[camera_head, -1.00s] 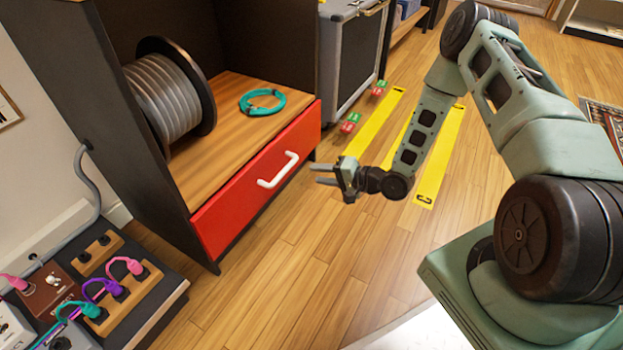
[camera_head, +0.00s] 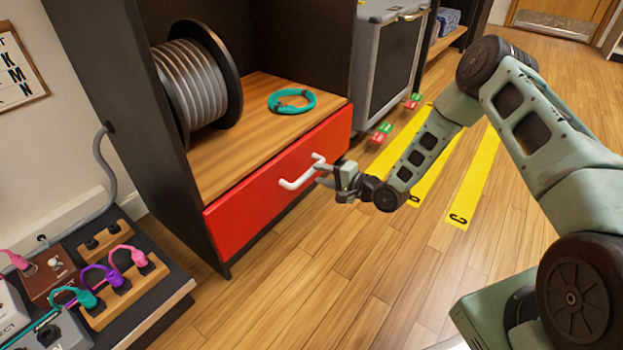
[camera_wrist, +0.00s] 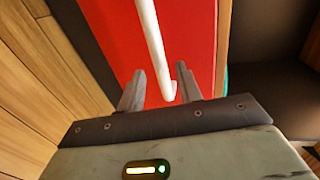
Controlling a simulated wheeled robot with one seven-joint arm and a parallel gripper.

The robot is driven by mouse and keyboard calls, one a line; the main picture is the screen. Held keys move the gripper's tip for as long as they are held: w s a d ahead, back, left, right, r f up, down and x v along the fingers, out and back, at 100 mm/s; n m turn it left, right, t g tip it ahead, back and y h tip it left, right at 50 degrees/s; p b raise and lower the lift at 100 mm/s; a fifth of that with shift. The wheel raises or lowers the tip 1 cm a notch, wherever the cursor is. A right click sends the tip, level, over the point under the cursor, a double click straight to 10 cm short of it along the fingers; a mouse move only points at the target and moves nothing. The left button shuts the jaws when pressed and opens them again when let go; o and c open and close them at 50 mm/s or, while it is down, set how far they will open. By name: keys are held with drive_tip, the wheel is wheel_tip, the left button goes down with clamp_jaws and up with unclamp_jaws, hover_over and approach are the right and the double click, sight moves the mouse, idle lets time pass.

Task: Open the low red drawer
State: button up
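The low red drawer (camera_head: 245,212) is shut at the bottom of a dark cabinet, with a white bar handle (camera_head: 300,172) on its front. My gripper (camera_head: 322,175) is at the right end of the handle. In the wrist view, the red drawer front (camera_wrist: 190,40) fills the middle and the white handle (camera_wrist: 152,45) runs down to between the two fingers of my gripper (camera_wrist: 160,88). The fingers are apart, with a gap visible on both sides of the handle. I cannot tell whether either finger touches it.
A cable reel (camera_head: 195,85) and a coiled teal cable (camera_head: 291,101) lie on the wooden shelf above the drawer. A pedalboard (camera_head: 95,290) sits at lower left. A grey case (camera_head: 385,65) stands right of the cabinet. The wood floor before the drawer is clear.

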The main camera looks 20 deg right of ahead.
sight(314, 172)
drive_tip(key=shift+b+x, duration=0.8)
drive_tip(key=shift+x, duration=1.4)
clamp_jaws()
drive_tip(key=shift+s+d+r+p, duration=0.15)
drive_tip(key=shift+s+d+p, duration=0.25)
drive_tip(key=shift+s, duration=0.05)
drive_tip(key=f+p+v, duration=0.2)
drive_tip(key=p+v, duration=0.2)
drive_tip(key=v, duration=0.9)
drive_tip(key=s+f+p+v, duration=0.1)
drive_tip(key=f+p+v, duration=0.2)
drive_tip(key=v, duration=1)
drive_tip(key=shift+s+d+f+p, duration=0.3)
drive_tip(key=shift+d+p, duration=0.2)
drive_tip(key=shift+p, duration=0.7)
unclamp_jaws()
